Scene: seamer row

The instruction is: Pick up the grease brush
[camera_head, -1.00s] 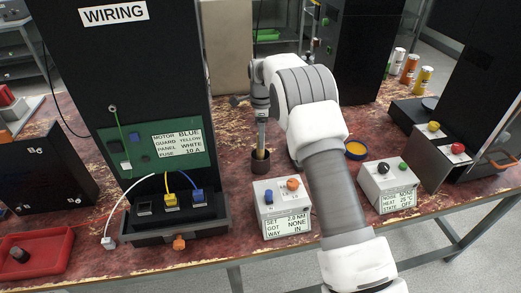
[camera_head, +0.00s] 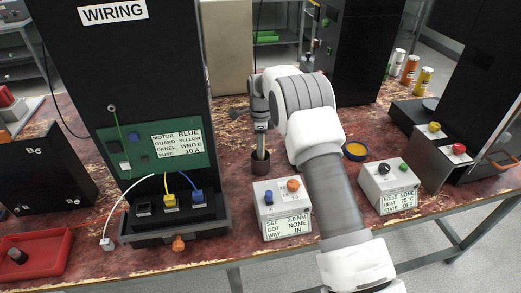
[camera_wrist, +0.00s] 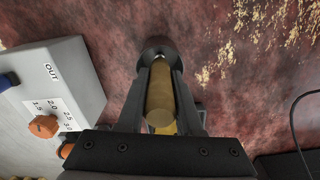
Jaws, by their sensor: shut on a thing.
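The grease brush shows in the wrist view as a tan, rounded handle (camera_wrist: 160,98) between the two dark fingers of my gripper (camera_wrist: 161,72). My gripper is shut on it. A dark round pot (camera_wrist: 157,48) is at the far end of the handle; the brush's lower end is hidden there. The brush is too small and covered to make out clearly there.
A white control box (camera_head: 283,208) with a blue button and an orange knob stands just in front of the pot. The black wiring panel (camera_head: 120,75) stands left.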

